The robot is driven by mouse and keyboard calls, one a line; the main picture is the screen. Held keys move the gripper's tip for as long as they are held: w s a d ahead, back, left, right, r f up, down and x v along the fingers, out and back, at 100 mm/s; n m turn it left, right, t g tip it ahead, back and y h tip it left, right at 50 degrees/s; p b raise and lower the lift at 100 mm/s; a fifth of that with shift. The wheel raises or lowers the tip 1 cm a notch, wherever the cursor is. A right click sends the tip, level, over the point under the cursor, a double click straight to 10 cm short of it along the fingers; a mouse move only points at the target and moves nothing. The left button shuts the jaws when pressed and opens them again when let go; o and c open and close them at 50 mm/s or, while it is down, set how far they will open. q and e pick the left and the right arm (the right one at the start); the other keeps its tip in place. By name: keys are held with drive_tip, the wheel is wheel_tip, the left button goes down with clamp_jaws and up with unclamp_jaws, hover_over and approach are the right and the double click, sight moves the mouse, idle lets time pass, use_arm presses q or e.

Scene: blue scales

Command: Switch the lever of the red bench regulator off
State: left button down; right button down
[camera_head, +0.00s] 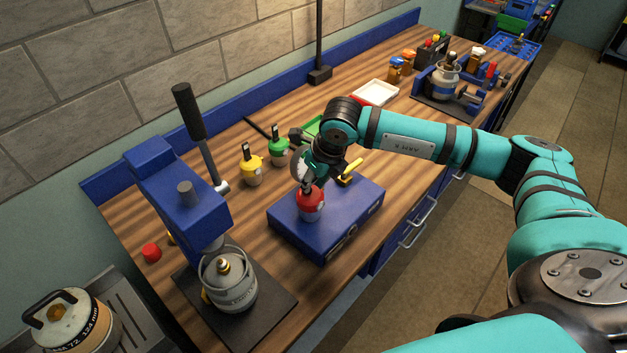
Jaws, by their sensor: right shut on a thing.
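The red bench regulator (311,206) stands upright on the flat blue case (338,228) in the middle of the bench. My right gripper (310,181) comes down over its top from behind and is shut on the upper part, where the lever sits. The lever itself is hidden by the fingers, so I cannot tell its position. My left gripper is not in view.
A yellow regulator (252,173) and a green one (279,157) stand behind the case. A yellow-handled item (350,172) lies close to my gripper. A blue press (180,195) stands at left over a grey canister (231,284). The front right floor is clear.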

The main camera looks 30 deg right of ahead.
drive_tip(key=shift+w+a+r+g+h, duration=0.25)
drive_tip(key=shift+w+g, duration=0.25)
drive_tip(key=shift+g, duration=0.4)
drive_tip(key=shift+w+a+g+h+b, duration=0.1)
drive_tip(key=shift+w+g+h+b, duration=0.2)
drive_tip(key=shift+g, duration=0.55)
drive_tip(key=shift+w+g+h+b, duration=0.2)
drive_tip(key=shift+g+h+b, duration=0.15)
drive_tip(key=shift+g, duration=0.5)
drive_tip(key=c, duration=1.2)
unclamp_jaws()
drive_tip(key=shift+o, duration=0.2)
wheel_tip(320, 180, up, 12)
drive_tip(key=w, duration=0.1)
drive_tip(key=shift+w+a, duration=0.3)
drive_tip(key=shift+w, duration=0.05)
drive_tip(key=shift+f, duration=0.1)
